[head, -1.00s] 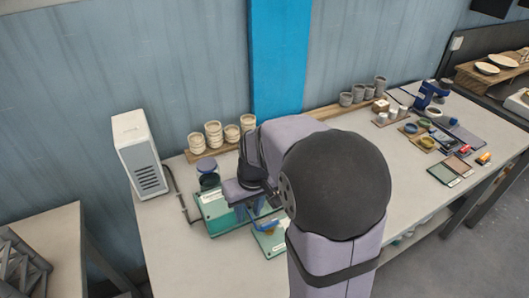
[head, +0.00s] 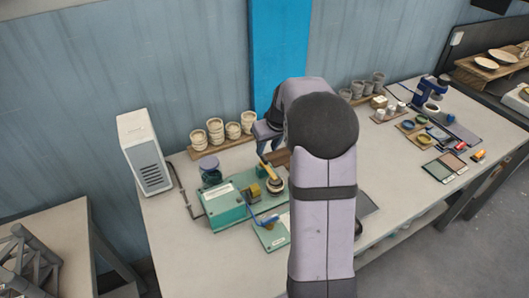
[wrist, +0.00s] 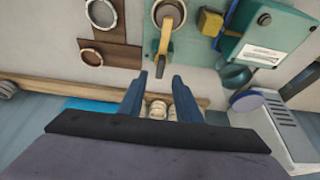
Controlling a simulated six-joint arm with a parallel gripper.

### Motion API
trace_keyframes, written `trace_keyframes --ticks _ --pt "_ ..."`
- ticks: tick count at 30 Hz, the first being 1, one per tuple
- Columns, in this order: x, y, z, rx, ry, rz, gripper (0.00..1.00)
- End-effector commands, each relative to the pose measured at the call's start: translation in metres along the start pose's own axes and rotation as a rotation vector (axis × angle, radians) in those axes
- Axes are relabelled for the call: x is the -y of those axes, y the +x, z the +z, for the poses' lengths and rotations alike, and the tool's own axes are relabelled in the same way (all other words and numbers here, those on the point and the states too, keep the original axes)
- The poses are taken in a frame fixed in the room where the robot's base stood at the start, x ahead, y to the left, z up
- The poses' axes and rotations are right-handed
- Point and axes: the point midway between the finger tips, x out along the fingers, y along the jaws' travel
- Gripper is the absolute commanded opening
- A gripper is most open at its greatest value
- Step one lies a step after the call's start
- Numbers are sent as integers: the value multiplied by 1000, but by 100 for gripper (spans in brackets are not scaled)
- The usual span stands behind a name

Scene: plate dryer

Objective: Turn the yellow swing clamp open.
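The yellow swing clamp (head: 265,169) is a narrow bar with a dark end. It lies across a round pale piece (head: 276,185) beside the green machine, its free end toward the wall. In the wrist view the clamp (wrist: 165,38) points down the picture from the round piece. My gripper (wrist: 159,77) is open, its two blue fingers apart and empty. The clamp's dark end appears between the fingertips; I cannot tell whether it is at their depth or touching. In the head view my arm hides most of the gripper.
The green machine (head: 225,205) carries a yellow block (head: 252,193); a blue lever (head: 264,221) is close in front. Pale cups (head: 215,131) stand on a wooden board by the wall. A white vented box (head: 143,150) is at the left. The front left tabletop is clear.

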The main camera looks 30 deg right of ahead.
Motion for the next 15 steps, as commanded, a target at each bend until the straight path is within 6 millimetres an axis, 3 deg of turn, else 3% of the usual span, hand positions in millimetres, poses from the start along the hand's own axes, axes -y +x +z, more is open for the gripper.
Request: trace_keyframes --ticks 9,15 --pt "1 38 0 3 1 -1 31" --pt "0 51 0 1 0 0 31"
